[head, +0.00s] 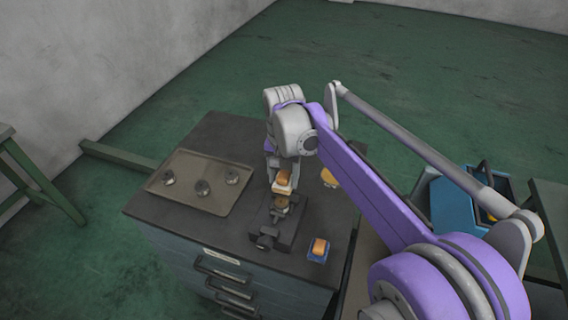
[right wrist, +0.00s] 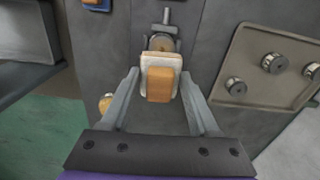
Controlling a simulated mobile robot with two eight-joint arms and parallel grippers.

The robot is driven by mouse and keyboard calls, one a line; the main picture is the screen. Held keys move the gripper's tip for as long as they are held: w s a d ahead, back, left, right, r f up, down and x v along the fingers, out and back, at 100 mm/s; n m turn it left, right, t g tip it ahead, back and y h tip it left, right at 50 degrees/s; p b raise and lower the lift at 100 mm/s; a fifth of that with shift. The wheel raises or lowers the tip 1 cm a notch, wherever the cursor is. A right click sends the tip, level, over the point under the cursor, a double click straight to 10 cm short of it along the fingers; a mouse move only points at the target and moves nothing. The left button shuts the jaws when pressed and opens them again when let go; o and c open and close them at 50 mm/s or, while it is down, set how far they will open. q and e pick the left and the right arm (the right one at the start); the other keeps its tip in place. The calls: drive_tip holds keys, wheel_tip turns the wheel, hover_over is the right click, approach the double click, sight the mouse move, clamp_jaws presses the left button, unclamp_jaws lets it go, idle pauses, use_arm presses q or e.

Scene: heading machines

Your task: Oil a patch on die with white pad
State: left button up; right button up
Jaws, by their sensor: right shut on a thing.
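A white pad with a wooden grip block (head: 284,180) is held in my right gripper (head: 283,174). In the right wrist view the wooden block (right wrist: 160,86) is between the two fingers of the gripper (right wrist: 160,76), with the white pad (right wrist: 148,60) at its far side. A round metal die (head: 281,203) sits in a small dark vise (head: 268,236) on the cabinet top. The pad is right at the die, above or on it; I cannot tell whether they touch. The die (right wrist: 163,45) is partly hidden by the pad in the wrist view. My left gripper is not in view.
A blue pad with a wooden block (head: 318,250) lies at the cabinet's front right. A tray (head: 186,200) with three round metal parts is on the left. A yellow round thing (head: 329,177) lies behind the vise. A blue toolbox (head: 453,207) stands at the right.

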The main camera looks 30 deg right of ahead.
sight(284, 175)
wheel_tip(284, 175, up, 3)
drive_tip(key=shift+w+d+f+p, duration=0.1)
drive_tip(key=shift+w+d+p, duration=0.05)
drive_tip(key=shift+p, duration=0.4)
drive_tip(key=shift+r, duration=0.55)
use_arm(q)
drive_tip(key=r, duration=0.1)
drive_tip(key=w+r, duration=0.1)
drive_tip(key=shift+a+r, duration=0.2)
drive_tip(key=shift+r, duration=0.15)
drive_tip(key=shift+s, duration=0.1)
